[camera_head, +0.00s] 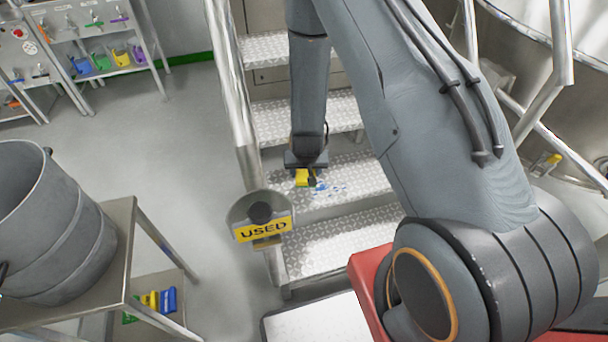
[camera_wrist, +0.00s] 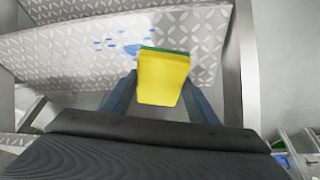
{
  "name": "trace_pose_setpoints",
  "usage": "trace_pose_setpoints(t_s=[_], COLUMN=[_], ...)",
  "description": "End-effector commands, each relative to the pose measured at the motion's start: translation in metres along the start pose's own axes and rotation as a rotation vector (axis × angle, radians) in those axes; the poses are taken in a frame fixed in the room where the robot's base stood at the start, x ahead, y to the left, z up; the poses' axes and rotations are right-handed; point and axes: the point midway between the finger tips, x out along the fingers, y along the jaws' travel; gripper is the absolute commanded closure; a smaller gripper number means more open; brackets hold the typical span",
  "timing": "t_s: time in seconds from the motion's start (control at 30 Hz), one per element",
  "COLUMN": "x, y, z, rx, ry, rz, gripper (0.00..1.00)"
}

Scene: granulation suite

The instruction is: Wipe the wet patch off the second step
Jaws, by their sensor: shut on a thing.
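My gripper (camera_head: 307,178) is over the second step (camera_head: 355,180) of the metal stairs. It is shut on a yellow sponge (camera_head: 302,177) with a green face. In the wrist view the sponge (camera_wrist: 163,77) sits between the two fingers, its green edge toward the step. The wet patch (camera_head: 328,188) shows as blue spots on the step's patterned tread, just right of the sponge. In the wrist view the wet patch (camera_wrist: 130,47) lies just beyond and left of the sponge. I cannot tell whether the sponge touches the tread.
A handrail (camera_head: 232,90) with a yellow USED sign (camera_head: 263,230) runs along the stairs' left side. A grey drum (camera_head: 50,220) stands on a metal table (camera_head: 122,225) at left. Another rail (camera_head: 560,60) is at right. Open floor (camera_head: 165,150) lies between table and stairs.

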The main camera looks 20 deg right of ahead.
Motion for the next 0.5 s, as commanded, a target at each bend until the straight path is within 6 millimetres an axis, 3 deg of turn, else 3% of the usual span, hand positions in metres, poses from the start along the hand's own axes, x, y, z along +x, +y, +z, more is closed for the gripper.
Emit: trace_pose_setpoints(t_s=[0.1, 0.5], x=[0.015, 0.037], y=[-0.003, -0.005], z=[0.001, 0.01], rx=[0.017, 0.02], ry=[-0.001, -0.002], rz=[0.007, 0.007], gripper=[0.64, 0.64])
